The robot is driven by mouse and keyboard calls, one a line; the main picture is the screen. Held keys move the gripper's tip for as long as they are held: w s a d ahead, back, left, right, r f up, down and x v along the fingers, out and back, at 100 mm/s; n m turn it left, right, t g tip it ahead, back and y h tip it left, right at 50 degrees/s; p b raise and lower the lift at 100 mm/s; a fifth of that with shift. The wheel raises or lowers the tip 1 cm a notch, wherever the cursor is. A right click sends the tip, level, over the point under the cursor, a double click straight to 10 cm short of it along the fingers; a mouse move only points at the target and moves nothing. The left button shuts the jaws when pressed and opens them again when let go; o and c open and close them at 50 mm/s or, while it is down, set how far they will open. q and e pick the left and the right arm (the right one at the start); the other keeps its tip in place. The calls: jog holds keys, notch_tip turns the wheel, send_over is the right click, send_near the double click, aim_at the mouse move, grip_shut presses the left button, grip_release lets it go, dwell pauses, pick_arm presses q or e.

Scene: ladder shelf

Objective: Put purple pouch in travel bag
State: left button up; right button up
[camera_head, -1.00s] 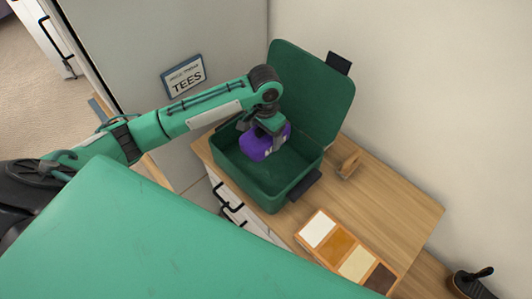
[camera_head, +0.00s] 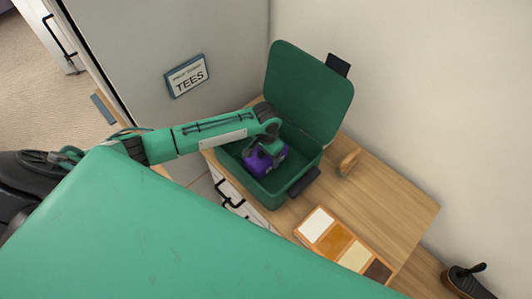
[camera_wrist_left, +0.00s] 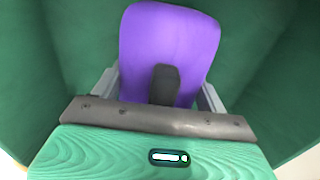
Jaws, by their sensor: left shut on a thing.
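The green travel bag (camera_head: 310,92) stands on the wooden top with its lid raised at the back. The purple pouch (camera_head: 258,166) is inside the bag's walls, low in its left part. My left gripper (camera_head: 265,150) reaches down into the bag from the left and is shut on the pouch. In the left wrist view the pouch (camera_wrist_left: 170,40) fills the space between the fingers, with green bag walls (camera_wrist_left: 265,40) around it. Whether the pouch touches the bag's floor is hidden. My right gripper is not in view.
A tray of colour swatches (camera_head: 337,238) lies in front of the bag. A small wooden object (camera_head: 348,161) stands right of it. A dark shoe-like item (camera_head: 468,282) is at the lower right. A TEES sign (camera_head: 187,76) hangs behind. The wooden top (camera_head: 400,205) is bare at right.

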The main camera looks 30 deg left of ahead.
pick_arm(q)
jog(key=shift+f, duration=0.1)
jog(key=o, duration=1.1)
notch_tip(320, 180, up, 12)
jog(key=b, duration=0.2)
jog(key=shift+b, duration=0.35)
